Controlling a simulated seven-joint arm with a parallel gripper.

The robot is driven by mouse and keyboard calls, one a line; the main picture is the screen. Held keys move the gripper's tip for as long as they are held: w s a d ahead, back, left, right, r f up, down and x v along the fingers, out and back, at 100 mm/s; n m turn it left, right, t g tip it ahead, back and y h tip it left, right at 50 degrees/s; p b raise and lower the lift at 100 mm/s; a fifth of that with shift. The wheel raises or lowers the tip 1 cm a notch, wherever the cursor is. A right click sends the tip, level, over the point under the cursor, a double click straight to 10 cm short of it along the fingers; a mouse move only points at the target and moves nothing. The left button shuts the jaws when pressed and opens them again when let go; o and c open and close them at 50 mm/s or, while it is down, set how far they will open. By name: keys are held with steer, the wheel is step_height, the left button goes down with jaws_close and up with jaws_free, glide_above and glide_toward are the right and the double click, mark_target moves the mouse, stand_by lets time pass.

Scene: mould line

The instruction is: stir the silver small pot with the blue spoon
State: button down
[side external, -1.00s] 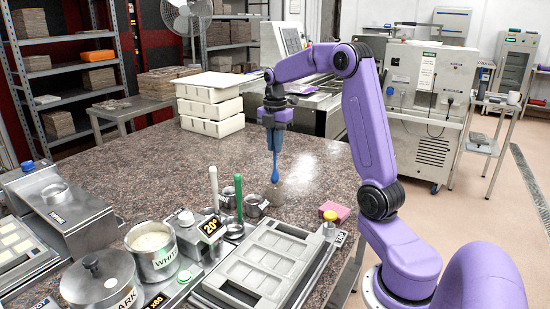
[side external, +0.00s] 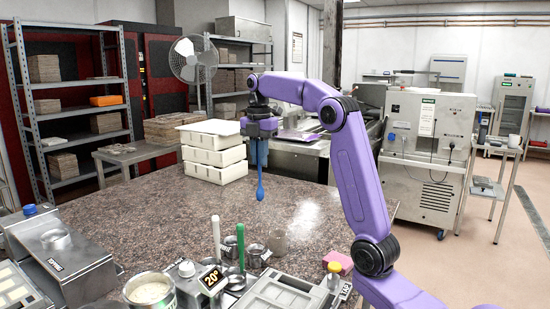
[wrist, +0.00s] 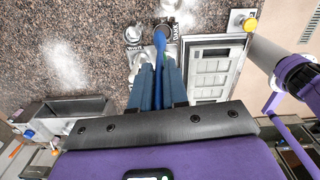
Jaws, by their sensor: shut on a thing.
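The blue spoon (side external: 260,188) hangs bowl down from my gripper (side external: 262,158), which is shut on its handle. The spoon is in the air above the speckled worktop, clear of the pots. In the wrist view the spoon (wrist: 160,42) points away between the fingers (wrist: 159,84). Small metal pots stand together on the worktop, below the spoon's bowl in the side view: one at the left (side external: 229,246) and one in the middle (side external: 256,256). A duller grey-brown pot (side external: 279,244) stands at their right. I cannot tell which is the silver small pot.
A green stick (side external: 240,222) and a white stick (side external: 216,238) stand upright near the pots. A grey mould tray (side external: 290,297), a pink block (side external: 338,262) and a larger open pot (side external: 150,290) are in front. White bins (side external: 214,158) are stacked behind. The worktop's back left is clear.

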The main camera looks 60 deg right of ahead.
steer(key=w+a+n, duration=0.3)
steer(key=a+n, duration=0.1)
steer(key=a, duration=1.4)
steer(key=w+a+n, duration=0.3)
steer(key=a+n, duration=0.1)
steer(key=a, duration=1.4)
step_height(320, 180, down, 16)
steer(key=shift+w+a+f, duration=0.1)
